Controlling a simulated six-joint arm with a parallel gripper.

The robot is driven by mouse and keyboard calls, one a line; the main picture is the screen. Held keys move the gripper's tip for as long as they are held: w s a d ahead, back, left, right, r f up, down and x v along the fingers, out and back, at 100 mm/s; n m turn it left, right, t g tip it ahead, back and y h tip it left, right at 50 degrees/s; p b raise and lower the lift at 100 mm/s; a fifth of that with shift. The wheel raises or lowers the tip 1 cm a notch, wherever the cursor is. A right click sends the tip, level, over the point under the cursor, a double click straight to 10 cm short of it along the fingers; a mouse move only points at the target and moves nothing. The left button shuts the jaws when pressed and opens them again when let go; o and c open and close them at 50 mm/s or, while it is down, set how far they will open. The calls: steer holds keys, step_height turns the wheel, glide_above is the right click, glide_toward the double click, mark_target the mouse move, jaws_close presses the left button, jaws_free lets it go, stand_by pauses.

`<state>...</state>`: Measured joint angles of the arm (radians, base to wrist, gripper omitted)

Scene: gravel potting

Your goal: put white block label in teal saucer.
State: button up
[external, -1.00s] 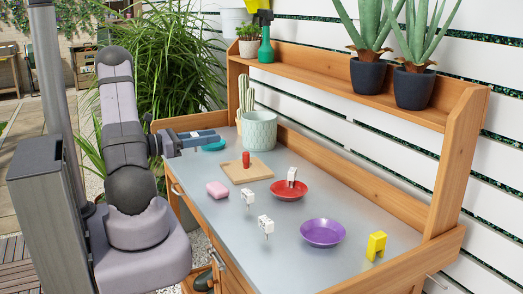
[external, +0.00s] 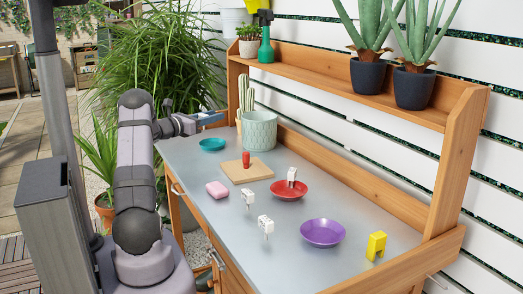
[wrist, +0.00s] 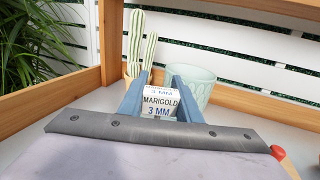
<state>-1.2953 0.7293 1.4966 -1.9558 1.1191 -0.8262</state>
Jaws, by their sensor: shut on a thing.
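A white block label (wrist: 158,103) printed "MARIGOLD 3 MM" sits between the blue fingers of my gripper (wrist: 157,92), which is shut on it. In the external view my gripper (external: 209,118) is up at the far left end of the bench, beyond and above the teal saucer (external: 212,144). The block is too hidden to make out in that view. The teal saucer lies flat on the bench and looks empty. It does not show in the wrist view.
White block labels stand on the bench (external: 248,197), (external: 266,224) and in the red saucer (external: 289,193).

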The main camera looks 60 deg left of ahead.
steer(key=w+a+r+n+y+b, duration=0.1)
steer(key=w+a+r, duration=0.1)
steer(key=a, duration=0.1)
steer(key=shift+g, duration=0.3)
steer(key=shift+f, duration=4.95)
steer(key=shift+f, duration=0.25)
steer(key=o, duration=1)
steer(key=shift+r, duration=0.1)
steer(key=shift+s+r, duration=0.15)
steer(key=shift+r, duration=0.05)
steer(key=b+v, duration=0.1)
steer(key=v, duration=1)
steer(key=shift+s+d+f, duration=0.1)
steer(key=shift+s+d, duration=0.1)
steer(key=shift+s, duration=0.15)
